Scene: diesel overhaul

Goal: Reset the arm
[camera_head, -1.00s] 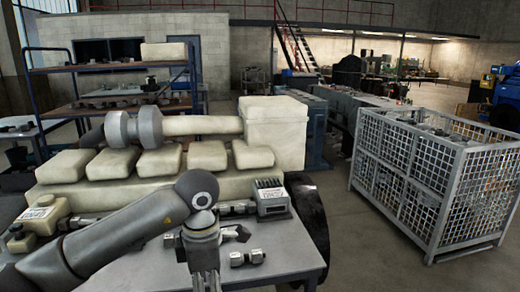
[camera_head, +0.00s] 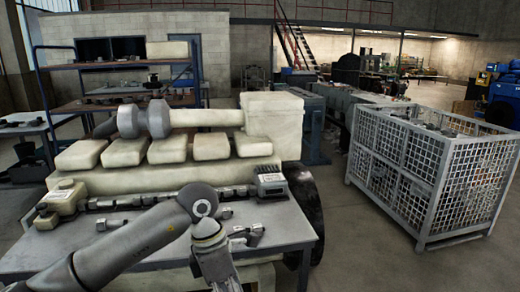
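My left arm comes in from the lower left, bends at a joint above the grey workbench (camera_head: 288,228) and points downward. My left gripper (camera_head: 222,277) is at the bottom edge of the view, over the front of the bench. Its fingers are cut off or too indistinct to show whether it is open or shut. No object shows clearly in it. A dark metal fitting (camera_head: 250,234) lies on the bench just to the right of my wrist. My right arm and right gripper are not in view.
A large cream engine (camera_head: 280,128) stands behind the bench. A grey slotted block (camera_head: 270,181) sits at the bench's back right, and a metal fitting (camera_head: 112,225) lies at the left. A mesh crate (camera_head: 425,165) stands at right, with open floor between it and the bench.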

